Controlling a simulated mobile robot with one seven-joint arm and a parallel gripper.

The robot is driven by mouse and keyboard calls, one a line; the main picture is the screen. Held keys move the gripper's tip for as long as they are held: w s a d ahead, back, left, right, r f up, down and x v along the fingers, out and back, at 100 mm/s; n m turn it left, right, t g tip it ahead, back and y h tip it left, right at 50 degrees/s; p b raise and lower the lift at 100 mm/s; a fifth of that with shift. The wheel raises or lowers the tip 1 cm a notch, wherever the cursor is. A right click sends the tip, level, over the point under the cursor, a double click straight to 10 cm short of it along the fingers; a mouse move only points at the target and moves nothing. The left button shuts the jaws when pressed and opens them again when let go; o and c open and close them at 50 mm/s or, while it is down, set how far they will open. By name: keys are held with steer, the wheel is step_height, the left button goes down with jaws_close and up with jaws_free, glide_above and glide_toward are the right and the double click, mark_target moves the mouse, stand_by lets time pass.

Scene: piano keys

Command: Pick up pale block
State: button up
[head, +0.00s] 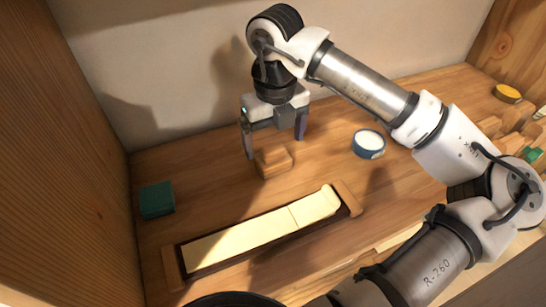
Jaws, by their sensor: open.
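My gripper (275,144) points down with its two fingers spread apart and nothing held between them. A light-brown wooden block (273,163) with a stepped top sits on the wooden surface just below and between the fingers. Long cream pieces like piano keys (250,231) lie in a dark tray with wooden ends (173,268), in front of that block. The piece at the tray's right end stands a little higher. I cannot tell for certain which of these is the pale block.
A green block (157,199) sits at the left, near the wooden side wall (70,140). A blue round container with a white top (369,144) stands right of my gripper. A yellow-topped disc (507,93) and several wooden pieces lie at the far right. A back wall stands close behind.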

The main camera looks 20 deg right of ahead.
mark_target(273, 148)
steer(key=f, duration=0.2)
steer(key=f+p, duration=0.1)
steer(key=f, duration=0.2)
steer(key=shift+a, duration=0.2)
steer(key=shift+r, duration=0.1)
steer(key=c, duration=1.3)
steer(key=shift+o, duration=0.2)
step_height(273, 148, up, 10)
steer(key=shift+b, duration=0.6)
steer(key=o, duration=0.6)
steer(key=c, duration=0.3)
steer(key=shift+d, duration=0.15)
